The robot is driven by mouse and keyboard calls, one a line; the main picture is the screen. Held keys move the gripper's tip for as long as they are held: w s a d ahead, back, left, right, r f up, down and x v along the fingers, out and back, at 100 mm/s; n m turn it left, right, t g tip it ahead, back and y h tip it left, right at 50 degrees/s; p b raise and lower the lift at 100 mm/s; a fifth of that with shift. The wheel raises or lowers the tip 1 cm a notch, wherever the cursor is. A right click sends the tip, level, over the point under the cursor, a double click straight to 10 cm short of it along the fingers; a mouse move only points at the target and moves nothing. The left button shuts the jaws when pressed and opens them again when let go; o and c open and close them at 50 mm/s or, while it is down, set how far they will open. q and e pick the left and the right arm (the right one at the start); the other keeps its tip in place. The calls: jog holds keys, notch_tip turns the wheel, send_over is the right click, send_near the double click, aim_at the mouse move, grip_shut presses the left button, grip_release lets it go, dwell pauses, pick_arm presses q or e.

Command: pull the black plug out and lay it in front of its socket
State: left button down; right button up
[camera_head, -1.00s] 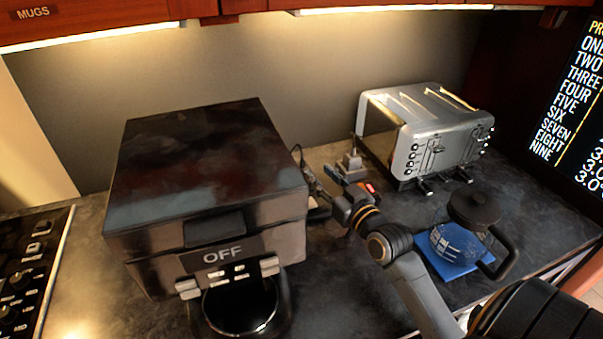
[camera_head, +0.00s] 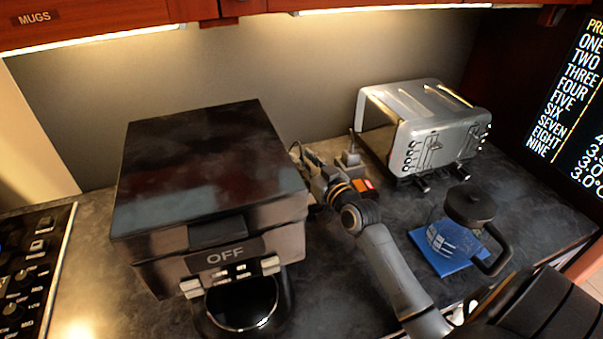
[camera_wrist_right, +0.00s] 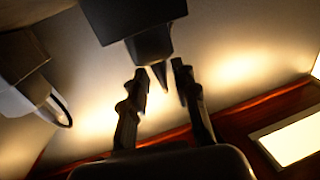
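The black plug (camera_wrist_right: 150,45) shows at the top of the right wrist view, its narrow tapered end pointing down. It meets a wider dark block (camera_wrist_right: 130,12), which looks like its socket. My right gripper (camera_wrist_right: 160,72) is open, with one finger on each side of the tapered end and gaps visible between. In the head view my right gripper (camera_head: 312,170) reaches between the dark microwave and the toaster and hides most of the plug. My left gripper is out of view.
A grey plug and socket (camera_head: 350,160) stand just right of my gripper. A black-lidded pot (camera_head: 470,205) is on a blue mat (camera_head: 436,262). Counter in front is partly clear.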

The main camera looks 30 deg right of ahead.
grip_shut()
jog(key=shift+r, duration=0.1)
jog(key=shift+r, duration=0.2)
jog(key=r, duration=0.3)
jog(key=shift+s+a+r+b, duration=0.1)
jog(key=shift+s+r+b, duration=0.05)
jog(key=shift+s+b, duration=0.15)
jog(key=s+a+r, duration=0.4)
jog(key=s+r, duration=0.5)
jog(key=s, duration=0.3)
jog(key=shift+s+a, duration=0.2)
jog(key=shift+s, duration=0.1)
